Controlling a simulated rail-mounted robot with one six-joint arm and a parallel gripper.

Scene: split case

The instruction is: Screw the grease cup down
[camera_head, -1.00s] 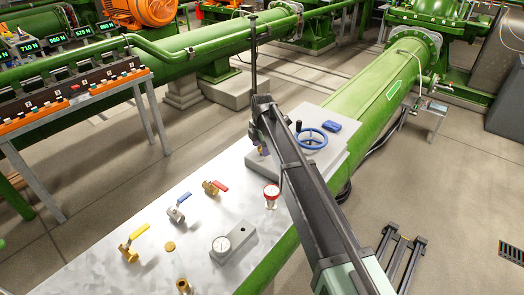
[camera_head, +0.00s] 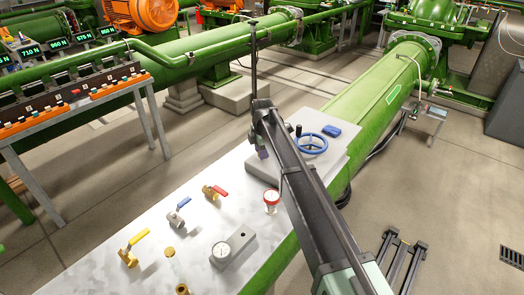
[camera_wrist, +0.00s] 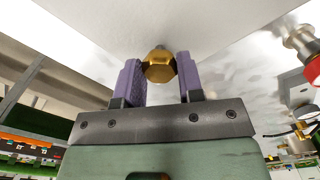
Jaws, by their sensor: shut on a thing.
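The grease cup (camera_wrist: 159,66) shows in the wrist view as a brass hexagonal piece against a pale grey surface. My gripper (camera_wrist: 160,72) is shut on it, with one purple finger pad on each side. In the head view my gripper (camera_head: 262,152) is at the left side of the grey block (camera_head: 262,170) with the blue handwheel. The cup is hidden there behind my fingers. I cannot tell how far it is seated in the block.
On the metal table (camera_head: 120,235) stand a yellow-handled valve (camera_head: 131,252), a blue-handled valve (camera_head: 177,216), a red-handled valve (camera_head: 212,196), a gauge block (camera_head: 235,242) and a red-topped fitting (camera_head: 271,199). The blue handwheel (camera_head: 312,143) is close to my arm's right side.

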